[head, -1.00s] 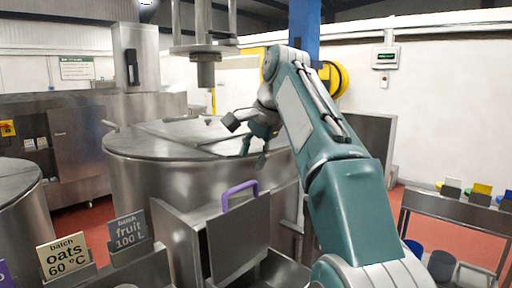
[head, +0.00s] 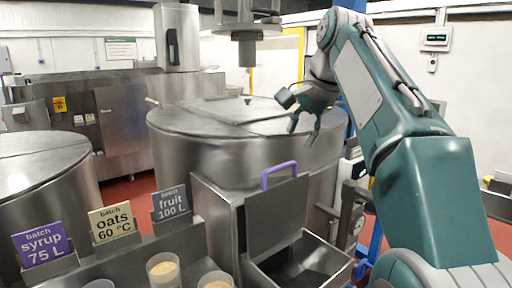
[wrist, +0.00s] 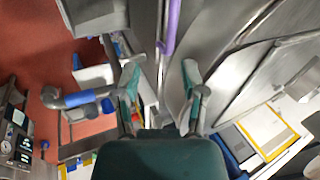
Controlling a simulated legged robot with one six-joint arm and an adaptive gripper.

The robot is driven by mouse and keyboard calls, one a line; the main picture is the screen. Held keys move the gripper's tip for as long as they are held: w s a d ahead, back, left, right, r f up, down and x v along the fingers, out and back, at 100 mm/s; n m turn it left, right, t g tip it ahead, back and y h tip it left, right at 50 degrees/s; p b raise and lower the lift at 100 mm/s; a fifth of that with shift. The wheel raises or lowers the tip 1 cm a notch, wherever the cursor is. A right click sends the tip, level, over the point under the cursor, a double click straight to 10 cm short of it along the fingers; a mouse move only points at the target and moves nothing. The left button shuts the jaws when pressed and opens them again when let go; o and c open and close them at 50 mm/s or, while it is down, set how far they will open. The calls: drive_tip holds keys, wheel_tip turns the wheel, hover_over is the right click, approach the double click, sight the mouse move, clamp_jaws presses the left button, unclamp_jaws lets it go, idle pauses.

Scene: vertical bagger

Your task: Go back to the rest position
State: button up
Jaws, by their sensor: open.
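My gripper (head: 304,122) is open and empty in the head view, held above the right part of the large steel vat's lid (head: 215,112). In the wrist view my gripper (wrist: 160,95) shows two separated fingers with nothing between them. My green arm reaches in from the right side of the head view. The purple handle (head: 279,172) stands on a steel hatch plate (head: 277,217) below the gripper. It also shows in the wrist view (wrist: 171,25), beyond the fingers.
Batch cards for syrup (head: 43,245), oats (head: 113,222) and fruit (head: 171,204) stand along a steel ledge at the lower left. Filled cups (head: 163,269) stand in front. A steel mixer head (head: 247,35) hangs above the vat. An open steel bin (head: 300,268) lies below the hatch plate.

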drive_tip(key=s+d+f+n+t+h, duration=0.1)
drive_tip(key=s+f+n, duration=0.8)
drive_tip(key=s+f, duration=1.6)
wheel_tip(320, 180, down, 4)
drive_tip(key=shift+s+d+n+h, duration=0.25)
drive_tip(key=shift+d+h, duration=0.45)
drive_tip(key=shift+d, duration=0.45)
